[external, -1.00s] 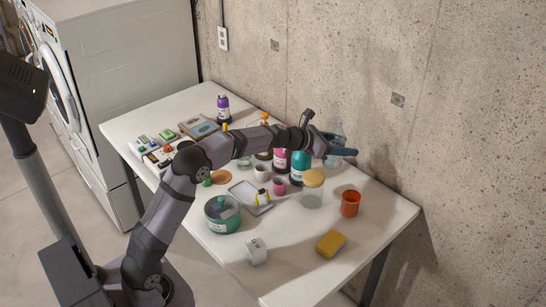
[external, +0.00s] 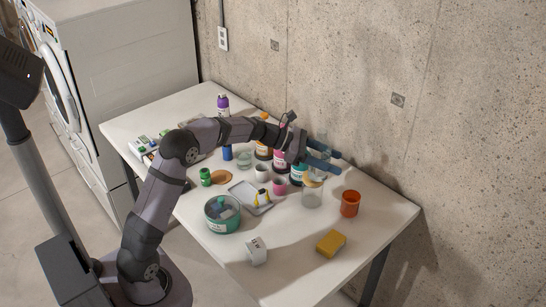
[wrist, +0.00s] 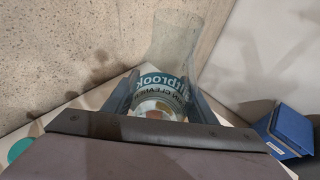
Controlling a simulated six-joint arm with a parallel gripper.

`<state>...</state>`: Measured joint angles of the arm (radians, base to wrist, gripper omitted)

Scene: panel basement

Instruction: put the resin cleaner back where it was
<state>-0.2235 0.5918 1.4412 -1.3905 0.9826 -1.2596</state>
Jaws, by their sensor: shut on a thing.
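The resin cleaner (wrist: 165,85) is a clear, pale flask-like bottle with a teal label; the wrist view shows it upright between my gripper's two fingers. My gripper (wrist: 160,105) is shut on its body. In the external view my gripper (external: 322,161) is over the back of the white table, and the clear bottle (external: 322,143) shows partly behind the fingers. Its base is hidden, so I cannot tell whether it touches the table.
A teal-labelled bottle (external: 297,174), a pink-labelled bottle (external: 280,158) and a cork-lidded jar (external: 312,194) stand close to my gripper. An orange cup (external: 350,203) and a yellow sponge (external: 331,242) are to the right. The concrete wall (external: 440,120) is close behind. The table's right corner is clear.

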